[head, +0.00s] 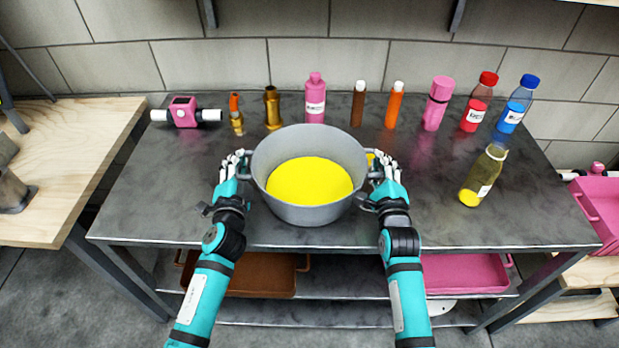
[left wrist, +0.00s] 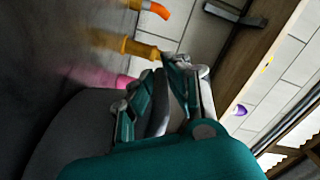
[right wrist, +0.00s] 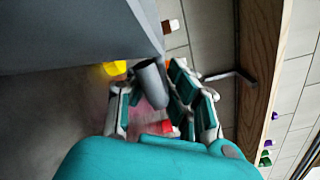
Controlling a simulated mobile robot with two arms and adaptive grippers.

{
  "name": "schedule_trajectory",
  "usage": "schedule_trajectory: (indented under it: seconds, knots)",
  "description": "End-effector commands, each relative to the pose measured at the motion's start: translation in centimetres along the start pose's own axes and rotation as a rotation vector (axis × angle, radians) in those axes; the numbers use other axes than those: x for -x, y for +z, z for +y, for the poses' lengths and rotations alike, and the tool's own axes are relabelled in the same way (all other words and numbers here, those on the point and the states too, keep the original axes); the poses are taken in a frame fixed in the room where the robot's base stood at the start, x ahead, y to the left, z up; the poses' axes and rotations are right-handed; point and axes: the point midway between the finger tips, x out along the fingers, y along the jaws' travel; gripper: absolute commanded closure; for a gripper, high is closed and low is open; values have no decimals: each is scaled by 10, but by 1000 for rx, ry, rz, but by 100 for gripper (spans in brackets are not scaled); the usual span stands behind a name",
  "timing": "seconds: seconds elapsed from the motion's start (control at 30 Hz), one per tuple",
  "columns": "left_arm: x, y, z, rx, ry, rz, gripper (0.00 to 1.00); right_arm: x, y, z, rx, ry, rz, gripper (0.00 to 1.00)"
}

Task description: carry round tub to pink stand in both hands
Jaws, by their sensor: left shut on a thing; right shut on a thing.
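The round tub (head: 310,207) is grey with a yellow inside bottom and two side handles. It is upright over the front middle of the dark metal table; I cannot tell whether it touches the top. My left gripper (head: 235,163) is shut on its left handle; in the left wrist view the fingers (left wrist: 158,105) close around a dark grey part. My right gripper (head: 382,170) is shut on its right handle, and the right wrist view shows the grey handle (right wrist: 152,84) between the fingers. I cannot make out a pink stand for certain.
Behind the tub stand several bottles, among them a pink bottle (head: 315,100) and a brown one (head: 358,105). A yellow-bottomed bottle (head: 482,178) leans at right. A pink device (head: 184,113) stands back left. Pink crates (head: 600,205) are far right. A wooden table (head: 60,160) is left.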

Motion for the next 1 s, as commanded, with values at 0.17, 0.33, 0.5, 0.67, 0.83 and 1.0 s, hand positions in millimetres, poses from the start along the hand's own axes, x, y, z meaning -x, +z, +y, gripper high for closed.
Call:
schedule_trajectory:
  seconds: [0.17,0.33,0.5,0.67,0.83,1.0]
  knots:
    - [0,-1,-3,1,-2,1,100,0,2,-3,-1,-4,-1,100]
    - [0,-7,-12,1,-3,1,100,0,7,-12,0,-4,-1,100]
    - [0,-17,-27,1,-3,0,100,0,17,-27,0,-4,-1,100]
    - [0,-26,-40,1,-3,0,100,0,26,-40,0,-4,-1,100]
    - [0,-28,-44,0,-2,-1,100,0,28,-44,0,-3,0,100]
    - [0,-27,-43,0,-3,-1,100,0,28,-43,0,-4,0,100]
